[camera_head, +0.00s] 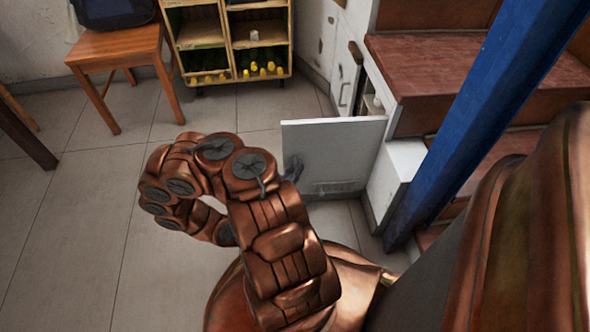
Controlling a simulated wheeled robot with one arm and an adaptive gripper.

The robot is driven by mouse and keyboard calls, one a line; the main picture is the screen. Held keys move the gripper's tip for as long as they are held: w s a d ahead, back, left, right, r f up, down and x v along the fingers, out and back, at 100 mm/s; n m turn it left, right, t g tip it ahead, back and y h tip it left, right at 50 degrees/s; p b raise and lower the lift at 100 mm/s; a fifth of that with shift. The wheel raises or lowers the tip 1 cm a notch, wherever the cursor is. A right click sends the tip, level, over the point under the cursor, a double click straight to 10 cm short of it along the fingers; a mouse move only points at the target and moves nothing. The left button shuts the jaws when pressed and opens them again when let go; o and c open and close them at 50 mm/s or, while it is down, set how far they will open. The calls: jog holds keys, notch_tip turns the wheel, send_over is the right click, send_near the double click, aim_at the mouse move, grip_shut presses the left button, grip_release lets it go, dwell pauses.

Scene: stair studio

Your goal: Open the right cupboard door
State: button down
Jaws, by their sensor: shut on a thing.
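The right cupboard door (340,150) is a white panel under the stairs. It stands swung out into the room, with its far end at the cupboard front on the right. My gripper (293,169) is a small dark shape at the door's free left edge, mostly hidden behind my copper-coloured arm. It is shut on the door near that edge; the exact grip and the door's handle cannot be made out. Behind the door's top edge, a narrow part of the cupboard's inside (372,104) shows. The neighbouring cupboard door (343,88), with a dark handle, appears shut.
Wooden stairs (455,65) and a blue post (480,120) stand close on the right. The tiled floor (90,220) on the left is clear.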

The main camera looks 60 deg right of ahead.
jog(key=shift+s, duration=0.25)
jog(key=c, duration=1.2)
grip_release()
jog(key=shift+w, duration=0.15)
jog(key=shift+a, duration=0.1)
jog(key=a, duration=1.2)
jog(key=shift+w, duration=0.45)
